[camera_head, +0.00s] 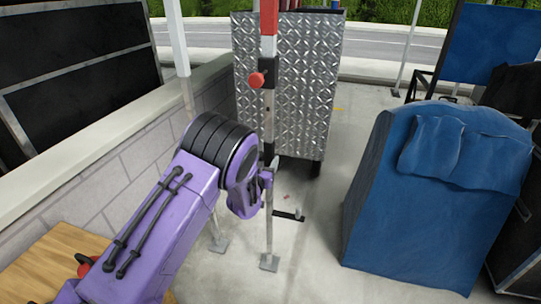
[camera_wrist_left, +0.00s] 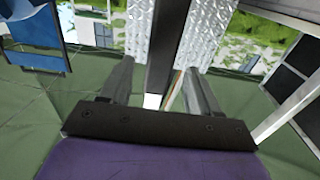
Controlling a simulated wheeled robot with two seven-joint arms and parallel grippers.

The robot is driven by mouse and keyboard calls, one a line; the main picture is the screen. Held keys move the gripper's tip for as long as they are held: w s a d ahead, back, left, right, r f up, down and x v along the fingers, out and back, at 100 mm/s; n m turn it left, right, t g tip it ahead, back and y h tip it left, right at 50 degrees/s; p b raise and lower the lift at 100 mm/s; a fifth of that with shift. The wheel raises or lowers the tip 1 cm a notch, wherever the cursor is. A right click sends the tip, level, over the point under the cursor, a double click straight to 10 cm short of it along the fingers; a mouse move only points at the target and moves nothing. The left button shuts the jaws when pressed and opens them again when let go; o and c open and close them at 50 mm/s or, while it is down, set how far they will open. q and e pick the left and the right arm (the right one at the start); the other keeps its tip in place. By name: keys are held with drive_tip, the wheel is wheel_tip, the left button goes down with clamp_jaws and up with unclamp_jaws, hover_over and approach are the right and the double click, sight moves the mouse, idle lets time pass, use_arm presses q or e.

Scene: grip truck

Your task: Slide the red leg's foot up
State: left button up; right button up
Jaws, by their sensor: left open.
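The red leg (camera_head: 268,17) stands upright in the head view, red at the top with a dark section and a red knob (camera_head: 257,79) below. Its thin grey lower rod ends in a flat square foot (camera_head: 268,262) on the floor. My left gripper (camera_head: 266,176) is at the rod, well above the foot, and partly hidden by my purple wrist. In the left wrist view, its two fingers stand apart (camera_wrist_left: 160,72) with the dark leg (camera_wrist_left: 163,40) showing between them. I cannot tell whether either finger touches it. My right gripper is out of view.
A diamond-plate metal box (camera_head: 305,85) stands behind the leg. A pale pole (camera_head: 178,40) and a block wall (camera_head: 125,175) are at the left, above a wooden top (camera_head: 50,262). A blue-covered object (camera_head: 430,200) stands right. The floor between is mostly clear.

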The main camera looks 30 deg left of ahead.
sight(268, 123)
use_arm(q)
drive_tip(key=x, duration=0.6)
drive_tip(key=shift+w+a+f, duration=0.1)
drive_tip(key=shift+w, duration=0.1)
clamp_jaws()
wheel_tip(268, 123, up, 12)
drive_tip(key=p, duration=0.7)
drive_tip(key=shift+r+p, duration=0.4)
unclamp_jaws()
drive_tip(key=shift+s+f, duration=0.1)
drive_tip(key=shift+f, duration=0.05)
